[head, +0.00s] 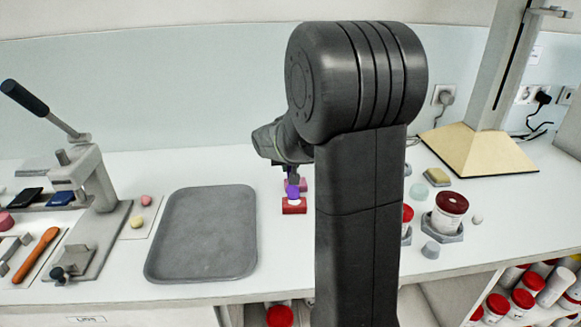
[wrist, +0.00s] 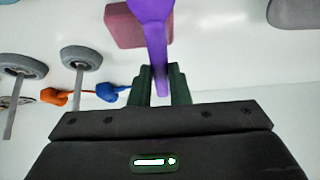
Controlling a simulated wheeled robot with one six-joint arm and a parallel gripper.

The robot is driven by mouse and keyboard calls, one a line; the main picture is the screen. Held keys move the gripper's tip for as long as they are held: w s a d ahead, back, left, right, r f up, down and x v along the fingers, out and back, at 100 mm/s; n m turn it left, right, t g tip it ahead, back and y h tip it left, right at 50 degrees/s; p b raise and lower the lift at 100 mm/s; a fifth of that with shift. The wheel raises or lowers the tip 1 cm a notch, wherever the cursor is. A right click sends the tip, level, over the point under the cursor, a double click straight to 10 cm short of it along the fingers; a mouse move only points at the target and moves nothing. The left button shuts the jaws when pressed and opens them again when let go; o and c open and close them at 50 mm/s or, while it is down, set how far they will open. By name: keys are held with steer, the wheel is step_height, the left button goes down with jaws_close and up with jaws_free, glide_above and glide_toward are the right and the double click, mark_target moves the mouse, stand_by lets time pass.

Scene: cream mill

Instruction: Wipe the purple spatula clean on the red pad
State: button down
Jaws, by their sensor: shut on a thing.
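My gripper (wrist: 163,88) is shut on the purple spatula (wrist: 152,30), with its green fingers on either side of the handle. The spatula's wider end points away from the gripper, past the top edge of the wrist view. A dull red block (wrist: 122,27) lies beside and behind it there. In the head view the purple spatula (head: 293,188) hangs below the gripper, its lower end at or just over the red pad (head: 294,207). A second dull red piece shows just behind. I cannot tell whether spatula and pad touch. My arm hides the area to the right.
A grey tray (head: 204,238) lies left of the pad. A lever press (head: 90,185) stands further left, by an orange-handled tool (head: 36,255). Right of my arm are a dark-red-lidded jar (head: 449,212) and a wood-based stand (head: 478,150). Orange and blue tools (wrist: 112,92) show in the wrist view.

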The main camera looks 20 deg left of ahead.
steer(key=shift+s, duration=0.1)
steer(key=shift+s+d+b, duration=0.4)
steer(key=shift+s+b, duration=0.1)
steer(key=shift+s, duration=0.05)
steer(key=shift+w+a, duration=0.4)
steer(key=shift+w, duration=0.25)
steer(key=shift+s, duration=0.1)
steer(key=shift+s+d, duration=0.4)
steer(key=shift+s, duration=0.2)
steer(key=shift+r, duration=0.1)
